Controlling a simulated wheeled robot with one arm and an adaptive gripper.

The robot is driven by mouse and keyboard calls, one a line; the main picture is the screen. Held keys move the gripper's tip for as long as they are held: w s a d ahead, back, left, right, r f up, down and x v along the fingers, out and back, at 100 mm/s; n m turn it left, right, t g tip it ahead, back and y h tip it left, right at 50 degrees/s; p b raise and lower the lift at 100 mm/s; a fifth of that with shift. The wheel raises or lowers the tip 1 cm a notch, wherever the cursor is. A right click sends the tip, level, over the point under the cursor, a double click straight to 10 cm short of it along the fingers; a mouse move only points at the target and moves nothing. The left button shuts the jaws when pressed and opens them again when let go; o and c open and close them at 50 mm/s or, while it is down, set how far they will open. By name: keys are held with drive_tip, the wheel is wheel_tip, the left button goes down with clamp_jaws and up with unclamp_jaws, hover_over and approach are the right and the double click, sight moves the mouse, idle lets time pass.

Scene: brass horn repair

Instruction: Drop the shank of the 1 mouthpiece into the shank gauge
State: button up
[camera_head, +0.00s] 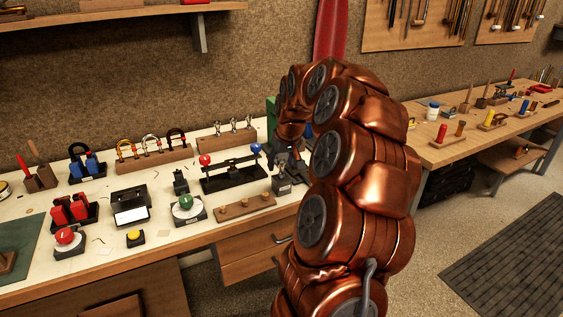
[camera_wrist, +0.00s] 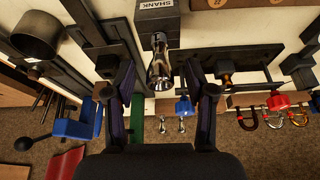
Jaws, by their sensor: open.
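A silver mouthpiece (camera_wrist: 160,66) shows in the wrist view between the fingers of my gripper (camera_wrist: 160,78), with its wide end towards me. The fingers are apart, with a visible gap on each side of it. Its far end meets the dark grey shank gauge (camera_wrist: 147,18), a block labelled SHANK; how deep the shank sits is hidden. In the head view the gauge (camera_head: 282,187) stands near the bench's front edge, and my arm hides most of my gripper.
Silver mouthpieces stand on a wooden rack (camera_head: 228,139) at the back of the bench. A black balance-like fixture (camera_head: 234,178) with red and blue knobs is left of the gauge. A wooden strip with pegs (camera_head: 245,208) lies in front. A green-topped dial device (camera_head: 187,208) stands further left.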

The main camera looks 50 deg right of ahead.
drive_tip(key=v, duration=1.2)
idle(0.3)
drive_tip(key=s+a+f+n+g+y+p, duration=0.1)
drive_tip(key=s+a+n, duration=0.1)
drive_tip(key=a, duration=1)
drive_tip(key=s+a+f+n+g+y+p, duration=0.1)
drive_tip(key=s+a+f+n, duration=0.15)
drive_tip(key=a, duration=0.85)
drive_tip(key=s+a+f+g, duration=0.1)
drive_tip(key=s+a+f, duration=0.1)
drive_tip(key=s+a, duration=0.2)
drive_tip(key=s+a+f+g+p, duration=0.1)
drive_tip(key=s+a+f, duration=0.2)
drive_tip(key=s, duration=0.7)
drive_tip(key=s+a+f+g, duration=0.1)
drive_tip(key=s+a+f, duration=0.1)
drive_tip(key=s+a, duration=0.3)
drive_tip(key=s, duration=0.2)
drive_tip(key=shift+s+a+f+g+p, duration=0.25)
drive_tip(key=shift+a+g+p, duration=0.05)
drive_tip(key=shift+g+p, duration=0.1)
drive_tip(key=shift+c, duration=0.4)
